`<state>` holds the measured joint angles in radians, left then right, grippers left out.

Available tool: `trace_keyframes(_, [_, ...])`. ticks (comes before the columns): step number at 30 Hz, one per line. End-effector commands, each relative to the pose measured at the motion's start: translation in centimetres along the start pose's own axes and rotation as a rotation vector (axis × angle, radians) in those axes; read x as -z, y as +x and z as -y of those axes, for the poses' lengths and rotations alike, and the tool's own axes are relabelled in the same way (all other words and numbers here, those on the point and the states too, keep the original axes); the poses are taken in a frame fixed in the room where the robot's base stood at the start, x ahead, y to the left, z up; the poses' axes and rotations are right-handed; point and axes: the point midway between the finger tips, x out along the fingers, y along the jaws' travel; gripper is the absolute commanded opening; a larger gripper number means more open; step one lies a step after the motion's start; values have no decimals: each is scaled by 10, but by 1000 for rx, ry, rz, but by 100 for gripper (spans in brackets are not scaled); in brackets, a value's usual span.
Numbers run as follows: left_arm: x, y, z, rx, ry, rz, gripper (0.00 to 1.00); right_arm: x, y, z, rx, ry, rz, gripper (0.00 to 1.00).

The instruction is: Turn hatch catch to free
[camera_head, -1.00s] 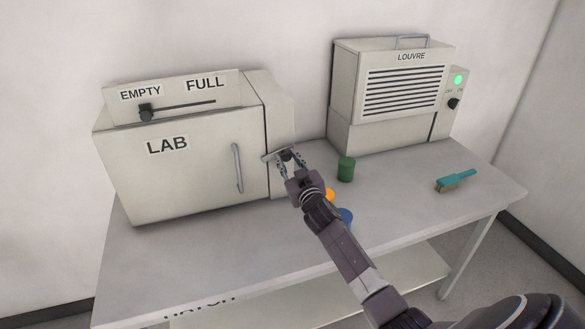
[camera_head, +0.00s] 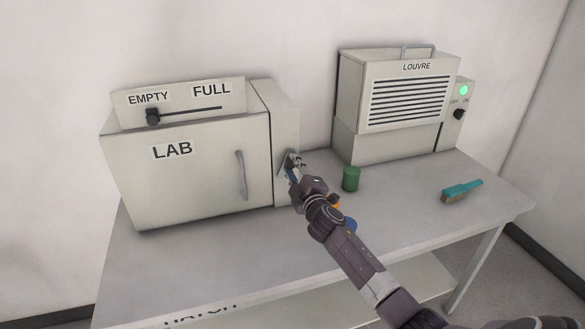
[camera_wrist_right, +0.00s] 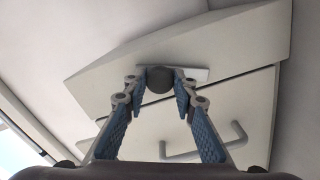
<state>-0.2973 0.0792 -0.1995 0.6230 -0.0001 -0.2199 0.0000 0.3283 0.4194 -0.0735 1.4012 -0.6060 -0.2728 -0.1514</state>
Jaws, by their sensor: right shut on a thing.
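The hatch catch (camera_head: 291,157) is a small metal bar with a dark round knob (camera_wrist_right: 159,79). It is on the narrow panel right of the LAB door (camera_head: 190,185). In the head view the bar stands close to upright, beside the door seam and apparently not across it. In the right wrist view the bar (camera_wrist_right: 200,74) shows behind the knob. My right gripper (camera_head: 293,171) is shut on the catch knob, with one finger on either side of it. The fingers partly hide the catch in the head view. My left gripper is not in view.
A door handle (camera_head: 241,175) is left of the catch. A green cylinder (camera_head: 351,179) stands right of my gripper; orange and blue items (camera_head: 350,224) are partly behind my arm. The LOUVRE unit (camera_head: 400,100) and a teal brush (camera_head: 462,190) are further right. The table front is clear.

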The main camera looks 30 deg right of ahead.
Motion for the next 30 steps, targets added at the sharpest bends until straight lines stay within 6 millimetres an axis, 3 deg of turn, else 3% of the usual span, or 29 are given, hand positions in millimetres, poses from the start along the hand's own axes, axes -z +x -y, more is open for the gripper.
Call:
trace_keyframes(15, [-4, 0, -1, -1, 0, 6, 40, 0, 0, 2, 3, -353, 0, 0])
trace_keyframes(30, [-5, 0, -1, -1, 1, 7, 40, 0, 0, 3, 4, -424, 1, 0])
